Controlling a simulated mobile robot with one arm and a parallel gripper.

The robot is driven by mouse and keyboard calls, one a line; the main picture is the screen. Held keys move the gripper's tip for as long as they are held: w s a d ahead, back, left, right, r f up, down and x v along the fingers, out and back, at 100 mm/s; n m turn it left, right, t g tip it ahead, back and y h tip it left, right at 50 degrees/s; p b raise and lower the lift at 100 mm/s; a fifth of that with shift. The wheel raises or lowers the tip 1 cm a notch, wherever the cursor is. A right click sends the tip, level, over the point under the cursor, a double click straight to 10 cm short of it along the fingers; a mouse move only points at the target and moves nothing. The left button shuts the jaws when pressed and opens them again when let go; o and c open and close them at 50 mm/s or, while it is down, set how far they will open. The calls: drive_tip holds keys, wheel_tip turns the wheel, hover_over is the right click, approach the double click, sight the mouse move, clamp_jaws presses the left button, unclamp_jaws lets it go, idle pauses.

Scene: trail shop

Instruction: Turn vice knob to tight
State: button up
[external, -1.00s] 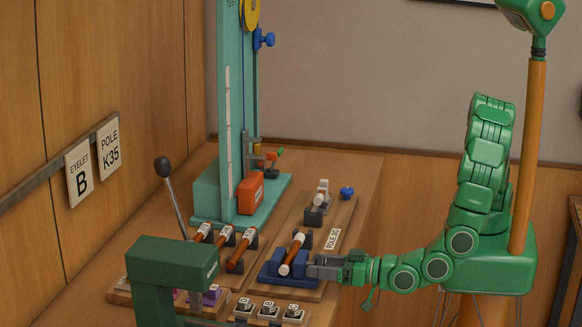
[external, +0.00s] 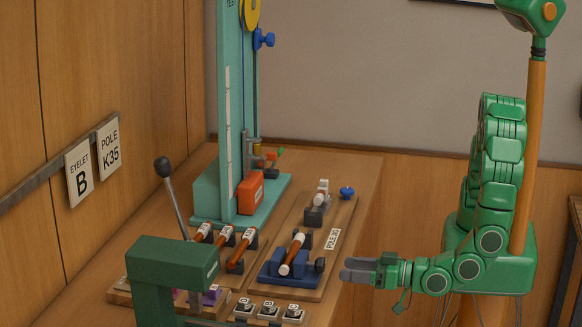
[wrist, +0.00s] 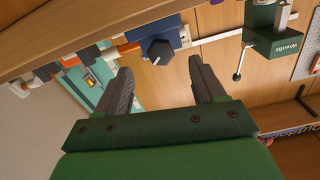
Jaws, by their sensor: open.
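The blue vice (external: 272,278) sits on the wooden pole board, with a brown pole (external: 292,254) with pale ends lying in it. Its dark knob (external: 320,265) sticks out at the vice's right side. In the wrist view the dark faceted knob (wrist: 159,52) shows a small pale mark; its setting cannot be read. My gripper (external: 348,269) is open and empty, to the right of the knob and apart from it. In the wrist view the knob lies just beyond and between the two fingertips of my gripper (wrist: 160,72).
A teal test tower (external: 228,120) stands behind on the bench. A green press (external: 165,270) with a lever stands at the front left. Several poles lie in a rack, and lettered small blocks (external: 268,310) stand at the front. Free room lies right of the bench.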

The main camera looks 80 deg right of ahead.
sight(322, 264)
drive_tip(key=shift+s, duration=0.1)
idle(0.4)
drive_tip(key=shift+n, duration=0.8)
drive_tip(key=shift+w+r, duration=0.15)
drive_tip(key=shift+w, duration=1.85)
drive_tip(key=shift+w+r, duration=0.15)
drive_tip(key=shift+w, duration=1.8)
drive_tip(key=shift+c, duration=0.4)
drive_tip(key=c, duration=1)
